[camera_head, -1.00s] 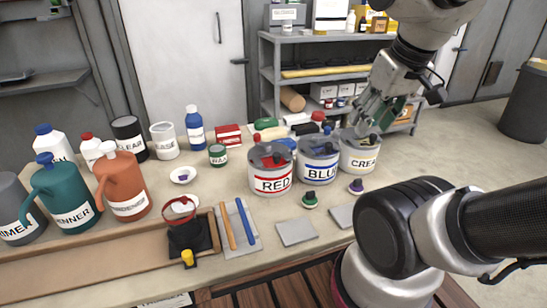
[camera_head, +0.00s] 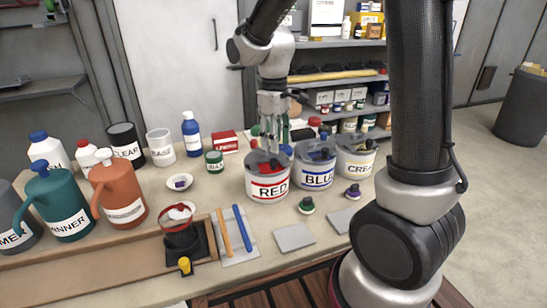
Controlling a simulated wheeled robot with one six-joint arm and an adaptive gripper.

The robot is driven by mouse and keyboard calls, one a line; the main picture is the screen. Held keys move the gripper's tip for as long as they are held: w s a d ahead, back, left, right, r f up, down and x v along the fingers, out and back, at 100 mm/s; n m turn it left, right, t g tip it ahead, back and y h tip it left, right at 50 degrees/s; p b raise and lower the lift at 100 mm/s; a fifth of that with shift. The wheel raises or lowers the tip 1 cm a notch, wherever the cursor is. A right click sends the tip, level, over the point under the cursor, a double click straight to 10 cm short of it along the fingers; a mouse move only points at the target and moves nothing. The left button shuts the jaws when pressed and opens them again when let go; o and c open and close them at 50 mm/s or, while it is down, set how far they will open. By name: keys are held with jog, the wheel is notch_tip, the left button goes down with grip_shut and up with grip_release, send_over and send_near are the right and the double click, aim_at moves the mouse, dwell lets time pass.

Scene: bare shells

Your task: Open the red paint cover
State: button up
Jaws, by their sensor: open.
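The red paint can (camera_head: 268,186) is a grey pot with a white label reading RED, standing on the bench in the head view. Its cover (camera_head: 262,169) is on top, with red and dark parts showing. My gripper (camera_head: 269,148) points down just above this cover, its fingers open. Whether a fingertip touches the cover cannot be told. My gripper hides part of the back of the can top.
The blue can (camera_head: 315,172) and cream can (camera_head: 355,158) stand close on the right. A small green jar (camera_head: 214,161) and a white dish (camera_head: 179,182) are on the left. Grey square pads (camera_head: 293,237) lie in front. A shelf unit (camera_head: 345,87) stands behind.

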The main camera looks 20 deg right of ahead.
aim_at(273, 160)
jog(key=shift+w+a+r+n+t, duration=0.15)
jog(key=shift+w+r+n+t, duration=0.15)
jog(key=shift+w+r+n, duration=0.25)
jog(key=shift+f, duration=0.2)
notch_tip(273, 160, down, 8)
jog(key=shift+r, duration=0.25)
grip_shut()
